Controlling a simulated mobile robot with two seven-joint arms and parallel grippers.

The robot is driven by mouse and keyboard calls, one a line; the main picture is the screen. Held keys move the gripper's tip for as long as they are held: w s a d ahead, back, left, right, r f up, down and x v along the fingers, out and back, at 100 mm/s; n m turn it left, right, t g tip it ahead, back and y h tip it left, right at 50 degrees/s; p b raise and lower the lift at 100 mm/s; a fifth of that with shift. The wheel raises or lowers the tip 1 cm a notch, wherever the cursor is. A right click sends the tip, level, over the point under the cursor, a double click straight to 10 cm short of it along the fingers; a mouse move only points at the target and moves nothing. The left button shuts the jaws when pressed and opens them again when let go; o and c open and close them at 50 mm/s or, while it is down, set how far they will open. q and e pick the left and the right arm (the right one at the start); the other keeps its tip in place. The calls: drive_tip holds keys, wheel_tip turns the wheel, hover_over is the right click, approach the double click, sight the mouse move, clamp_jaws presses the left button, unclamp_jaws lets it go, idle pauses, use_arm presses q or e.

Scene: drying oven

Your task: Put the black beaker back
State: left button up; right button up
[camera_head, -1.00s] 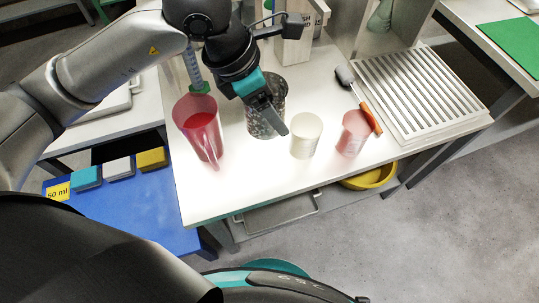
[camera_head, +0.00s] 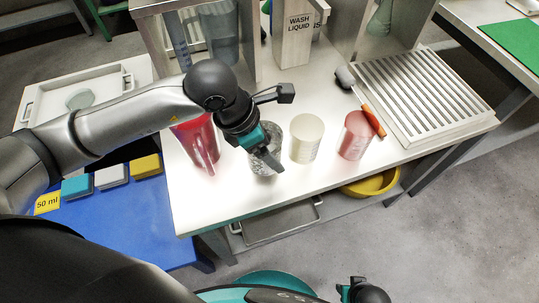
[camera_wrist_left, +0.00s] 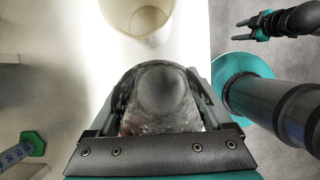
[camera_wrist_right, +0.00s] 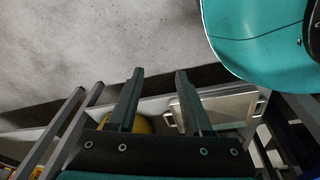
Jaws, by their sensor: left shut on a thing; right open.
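The black beaker (camera_head: 265,160) is smoky, dark and see-through. It is near the front of the white table, between the red beaker (camera_head: 190,135) and the cream beaker (camera_head: 306,137). My left gripper (camera_head: 264,152) is shut on its wall from above. The left wrist view shows the black beaker (camera_wrist_left: 160,95) between the fingers and the cream beaker (camera_wrist_left: 138,18) beyond it. I cannot tell whether its base touches the table. My right gripper (camera_wrist_right: 160,75) is open and empty, low in front of the table.
A pink beaker (camera_head: 354,137) stands right of the cream one, beside an orange-handled brush (camera_head: 370,118). A slatted drying rack (camera_head: 425,95) fills the table's right. A wash liquid box (camera_head: 294,40) stands at the back. A yellow bowl (camera_head: 372,184) is below the table edge.

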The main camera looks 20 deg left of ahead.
use_arm(q)
wheel_tip(320, 180, down, 2)
drive_tip(key=shift+f+b, duration=0.1)
drive_tip(key=shift+b, duration=0.2)
drive_tip(key=shift+f, duration=0.35)
use_arm(e)
drive_tip(key=shift+w+a+r, duration=0.55)
drive_tip(key=shift+w+r, duration=0.1)
drive_tip(key=shift+r, duration=0.15)
use_arm(q)
drive_tip(key=shift+f, duration=0.15)
drive_tip(key=o, duration=1.4)
drive_tip(key=shift+c, duration=0.2)
use_arm(e)
drive_tip(key=shift+w+r, duration=0.15)
drive_tip(key=shift+r, duration=0.05)
